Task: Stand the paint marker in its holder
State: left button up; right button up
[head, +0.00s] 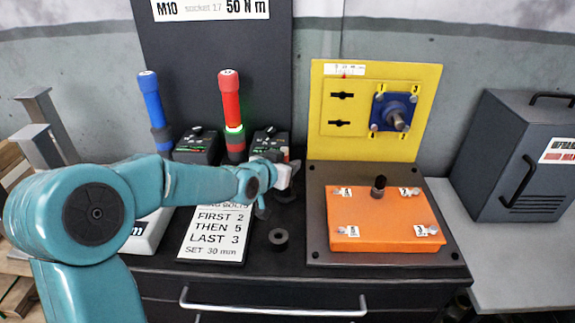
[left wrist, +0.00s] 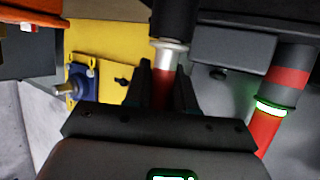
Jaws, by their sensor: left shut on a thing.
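My left gripper (head: 287,190) is beside the base of the right black dock, above the dark bench top. In the left wrist view its two black fingers (left wrist: 163,85) are shut on the paint marker (left wrist: 161,92), whose red body shows between them. A silver collar and a black part show beyond the fingertips; I cannot tell whether the black part belongs to the marker. In the head view the marker is hidden by my gripper and wrist. A short black ring-shaped cup (head: 278,238), which looks like the holder, stands on the bench in front of my gripper. My right gripper is not in view.
A blue-handled tool (head: 151,97) and a red-handled tool (head: 229,97) stand upright behind my arm. A white bolt-order card (head: 215,225) lies left of the cup. An orange block (head: 380,225) and yellow panel (head: 350,85) stand to the right. Bench around the cup is clear.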

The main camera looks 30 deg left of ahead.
pick_arm(q)
jog(key=shift+f+b, duration=0.25)
jog(key=shift+b, duration=0.15)
dwell(0.3)
jog(key=o, duration=0.9)
jog(key=shift+c, duration=0.2)
jog(key=p+v, duration=0.2)
jog(key=v, duration=1.4)
jog(key=shift+s, duration=0.2)
jog(key=shift+d, duration=0.1)
